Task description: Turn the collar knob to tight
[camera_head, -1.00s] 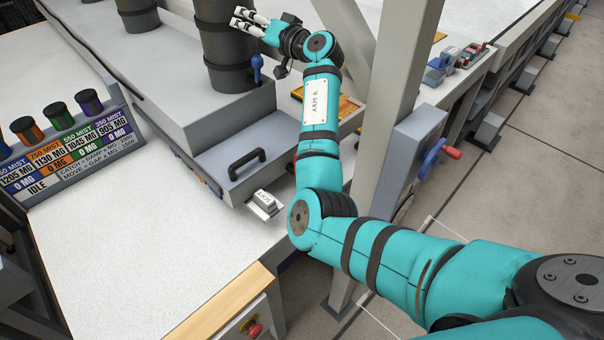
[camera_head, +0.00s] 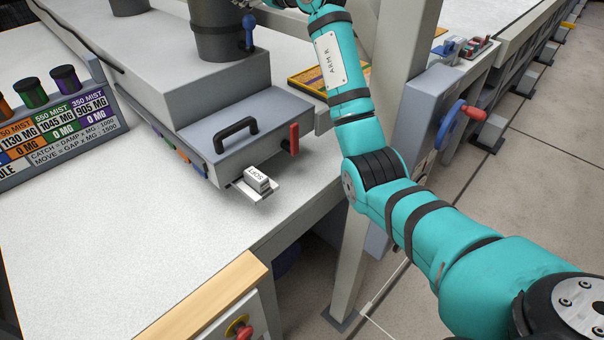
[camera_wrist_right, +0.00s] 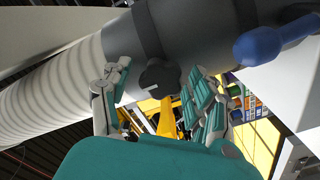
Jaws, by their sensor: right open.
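The collar knob (camera_wrist_right: 160,78) is a dark round knob with a white pointer line, on a dark collar (camera_wrist_right: 185,30) around the grey column, in the right wrist view. My right gripper (camera_wrist_right: 157,72) is open, with its teal-padded fingers on either side of the knob. I cannot tell whether the fingers touch it. The knob's tight and loose marks cannot be read. In the head view the column (camera_head: 228,30) is cut by the top edge, and my right gripper is almost wholly out of frame there. My left gripper is not in view.
A blue-tipped lever (camera_head: 248,30) stands beside the column and also shows in the right wrist view (camera_wrist_right: 268,45). A ribbed pale hose (camera_wrist_right: 60,85) joins the collar. Below are a black handle (camera_head: 236,133), a red handle (camera_head: 293,139) and a white labelled block (camera_head: 258,179).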

